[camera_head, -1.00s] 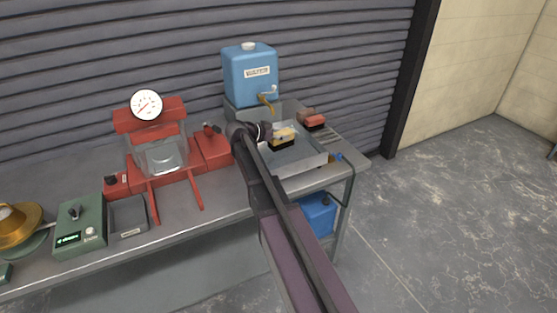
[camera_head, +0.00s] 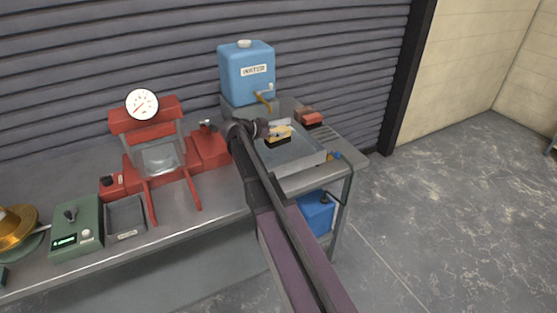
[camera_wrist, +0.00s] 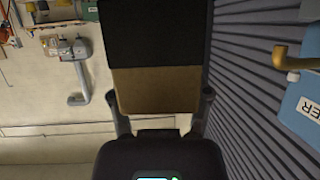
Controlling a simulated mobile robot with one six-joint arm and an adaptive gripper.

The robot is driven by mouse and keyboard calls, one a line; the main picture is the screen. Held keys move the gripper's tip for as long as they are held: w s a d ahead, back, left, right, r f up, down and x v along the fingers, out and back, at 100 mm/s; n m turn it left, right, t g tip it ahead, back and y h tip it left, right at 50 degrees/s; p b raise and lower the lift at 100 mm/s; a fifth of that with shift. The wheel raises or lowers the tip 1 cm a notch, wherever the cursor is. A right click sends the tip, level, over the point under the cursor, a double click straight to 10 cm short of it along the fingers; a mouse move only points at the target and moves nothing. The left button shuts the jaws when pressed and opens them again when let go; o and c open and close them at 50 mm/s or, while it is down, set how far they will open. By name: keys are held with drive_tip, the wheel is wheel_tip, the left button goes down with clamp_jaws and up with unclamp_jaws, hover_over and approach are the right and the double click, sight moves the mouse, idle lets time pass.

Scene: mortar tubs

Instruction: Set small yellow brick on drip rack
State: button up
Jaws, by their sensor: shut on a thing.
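My gripper (camera_head: 265,130) is shut on the small yellow brick (camera_head: 279,134), which has a dark lower part. The brick is over the shallow grey tray (camera_head: 306,162) at the right end of the bench. In the wrist view the brick (camera_wrist: 156,90) fills the space between the two fingers of my gripper (camera_wrist: 160,98), half black and half brownish yellow. A slatted rack (camera_head: 328,139) lies just right of the tray, with red bricks (camera_head: 310,118) at its far end. The height of the brick above the tray is hard to tell.
A blue water tank (camera_head: 246,72) with a tap (camera_head: 264,99) stands behind the tray. A red device with a gauge (camera_head: 142,104) stands left of my arm. A green box (camera_head: 77,228) is farther left. The near slats look bare.

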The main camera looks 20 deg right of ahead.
sight(277, 142)
drive_tip(key=shift+f+b, duration=2.4)
drive_tip(key=shift+f, duration=0.05)
drive_tip(key=shift+f, duration=0.1)
wheel_tip(277, 142, down, 4)
drive_tip(key=b, duration=0.4)
drive_tip(key=shift+f+b, duration=0.2)
drive_tip(key=shift+b, duration=0.1)
drive_tip(key=shift+f, duration=0.15)
drive_tip(key=o, duration=1.3)
drive_tip(key=shift+o, duration=0.2)
drive_tip(key=p+v, duration=0.5)
drive_tip(key=v, duration=0.8)
drive_tip(key=shift+w+a+r, duration=0.2)
drive_tip(key=shift+a+r, duration=0.1)
drive_tip(key=shift+a, duration=0.05)
